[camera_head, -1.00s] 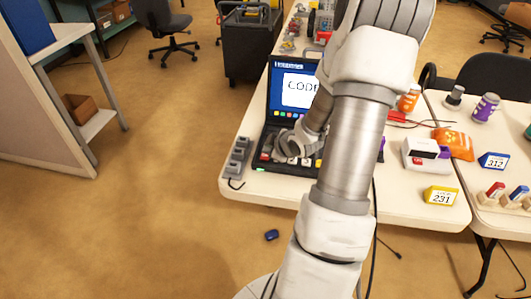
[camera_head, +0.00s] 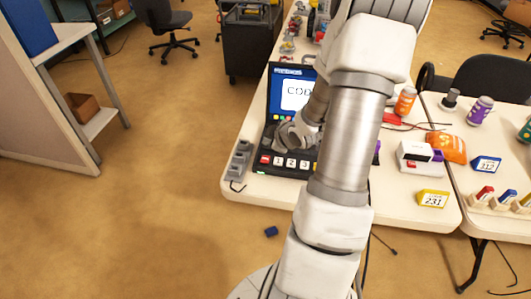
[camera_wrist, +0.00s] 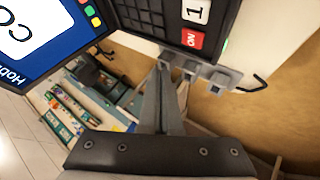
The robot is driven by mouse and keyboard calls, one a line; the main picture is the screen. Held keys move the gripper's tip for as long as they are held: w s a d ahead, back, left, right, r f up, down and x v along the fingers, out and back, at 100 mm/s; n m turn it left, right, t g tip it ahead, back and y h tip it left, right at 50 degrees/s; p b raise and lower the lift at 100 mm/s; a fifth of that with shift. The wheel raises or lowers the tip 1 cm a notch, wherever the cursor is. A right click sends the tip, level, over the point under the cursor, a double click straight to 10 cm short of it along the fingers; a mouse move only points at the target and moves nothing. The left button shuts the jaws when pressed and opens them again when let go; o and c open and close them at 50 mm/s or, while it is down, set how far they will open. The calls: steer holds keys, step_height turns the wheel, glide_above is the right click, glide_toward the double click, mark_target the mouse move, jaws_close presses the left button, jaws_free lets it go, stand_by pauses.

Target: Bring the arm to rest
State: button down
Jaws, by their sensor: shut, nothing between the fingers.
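My arm (camera_head: 343,140) reaches up over the white table and bends down at its far end. My gripper (camera_head: 281,147) shows partly at that end, in front of the black console with a blue screen (camera_head: 288,75). In the wrist view my gripper (camera_wrist: 163,68) is shut and empty, its fingers together. There the console (camera_wrist: 150,14) lies beyond the fingertips, with its red ON button and number buttons at the upper right. I cannot tell how far the fingertips are above the console.
A grey block row (camera_head: 240,158) stands left of the console. A white box (camera_head: 420,158), an orange bag (camera_head: 447,148) and a yellow sign (camera_head: 432,198) lie to the right. A black chair (camera_head: 490,80) stands behind.

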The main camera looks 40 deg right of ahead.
steer(key=shift+r+p, duration=0.3)
steer(key=shift+r, duration=0.45)
